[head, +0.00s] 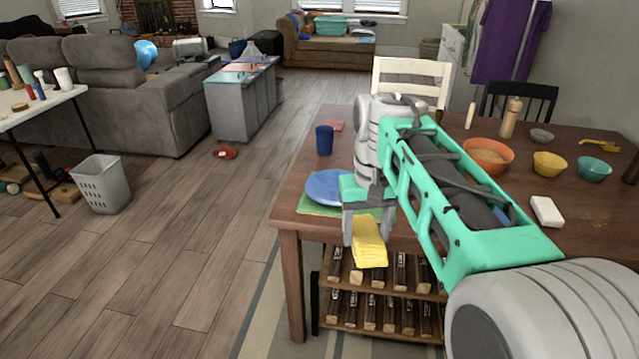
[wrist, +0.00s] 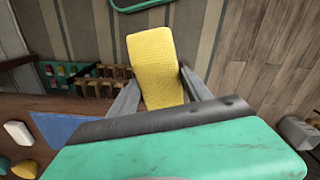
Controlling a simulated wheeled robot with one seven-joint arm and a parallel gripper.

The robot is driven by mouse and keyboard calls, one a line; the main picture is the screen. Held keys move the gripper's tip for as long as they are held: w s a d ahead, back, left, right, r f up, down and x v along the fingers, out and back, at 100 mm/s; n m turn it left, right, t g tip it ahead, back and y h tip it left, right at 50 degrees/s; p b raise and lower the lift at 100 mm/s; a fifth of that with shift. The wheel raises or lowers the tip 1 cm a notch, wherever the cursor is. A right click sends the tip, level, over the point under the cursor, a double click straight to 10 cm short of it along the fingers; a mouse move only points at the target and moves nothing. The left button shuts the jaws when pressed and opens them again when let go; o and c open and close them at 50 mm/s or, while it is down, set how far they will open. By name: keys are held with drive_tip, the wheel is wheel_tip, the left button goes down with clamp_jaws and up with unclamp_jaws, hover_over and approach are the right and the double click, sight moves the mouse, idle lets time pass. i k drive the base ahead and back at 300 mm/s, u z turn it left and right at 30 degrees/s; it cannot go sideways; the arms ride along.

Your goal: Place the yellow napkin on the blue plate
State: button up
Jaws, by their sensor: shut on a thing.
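The yellow napkin (head: 369,243) hangs from my gripper (head: 366,221) in the head view, in front of the table's near edge. It also shows in the wrist view (wrist: 155,62), between the two fingers (wrist: 153,95). My gripper is shut on the napkin. The blue plate (head: 326,187) lies on a green placemat (head: 312,207) at the table's near left corner. My gripper and arm hide the plate's right part. The napkin is nearer the camera than the plate, to its right, and apart from it.
The wooden table (head: 300,217) also bears a blue cup (head: 324,140), an orange bowl (head: 488,153), a yellow bowl (head: 549,164), a teal bowl (head: 594,169) and a white block (head: 546,211). A wine rack (head: 381,300) stands below. Open floor lies left of the table.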

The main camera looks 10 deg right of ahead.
sight(335, 186)
drive_tip(key=i, duration=1.05)
drive_tip(key=u, duration=1.65)
